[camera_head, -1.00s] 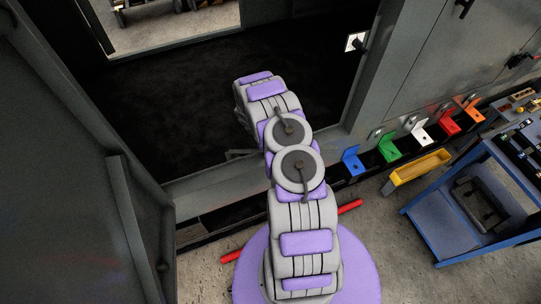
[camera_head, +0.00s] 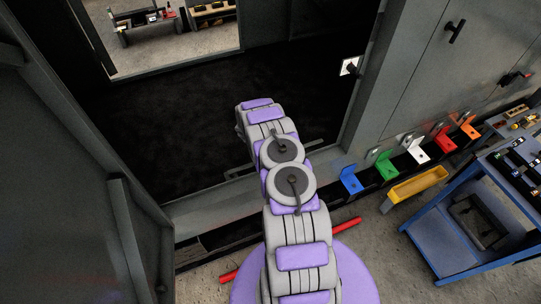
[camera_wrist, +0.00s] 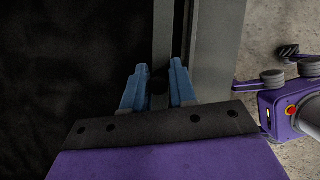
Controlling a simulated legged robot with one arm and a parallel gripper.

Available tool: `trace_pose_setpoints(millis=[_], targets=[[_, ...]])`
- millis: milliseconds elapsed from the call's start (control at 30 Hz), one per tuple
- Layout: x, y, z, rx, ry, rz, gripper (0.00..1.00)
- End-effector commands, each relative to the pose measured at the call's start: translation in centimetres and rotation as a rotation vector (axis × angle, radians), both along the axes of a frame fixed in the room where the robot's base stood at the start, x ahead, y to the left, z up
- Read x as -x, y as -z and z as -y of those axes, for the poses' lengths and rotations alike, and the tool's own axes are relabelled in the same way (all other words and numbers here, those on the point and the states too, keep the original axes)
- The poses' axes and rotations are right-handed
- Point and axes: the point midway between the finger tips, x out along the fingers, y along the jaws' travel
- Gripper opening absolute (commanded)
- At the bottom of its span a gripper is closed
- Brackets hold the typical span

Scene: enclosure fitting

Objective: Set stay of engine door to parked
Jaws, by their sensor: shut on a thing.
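My gripper (camera_wrist: 159,68) has blue fingers on either side of a small dark round knob (camera_wrist: 158,84) in the wrist view, and it is shut on it. The knob appears to belong to the stay. A thin grey bar, likely the stay (camera_head: 311,149), sticks out to the right of my arm above the sill in the head view. My arm hides its other end and my gripper there. A large grey panel, likely the engine door (camera_head: 60,165), stands swung open at the left. I cannot tell where the stay's parked seat is.
A grey sill (camera_head: 215,200) crosses in front of the dark enclosure interior (camera_head: 180,130). At the right are coloured brackets, including a blue one (camera_head: 349,181), a yellow bin (camera_head: 418,187) and a blue cart (camera_head: 440,245). A red bar (camera_head: 345,228) lies on the floor by my base.

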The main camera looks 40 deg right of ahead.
Motion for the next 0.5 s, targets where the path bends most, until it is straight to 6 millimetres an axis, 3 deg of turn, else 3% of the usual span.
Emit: trace_pose_setpoints(millis=[133, 167, 300, 500], targets=[[-0.18, -0.02, 0.19, 0.002, -0.003, 0.005, 0.00], [-0.20, -0.02, 0.19, 0.002, -0.004, 0.005, 0.28], [-0.22, -0.06, 0.16, 0.002, -0.004, 0.006, 0.42], [-0.11, -0.19, -0.07, 0.003, -0.001, 0.005, 0.44]])
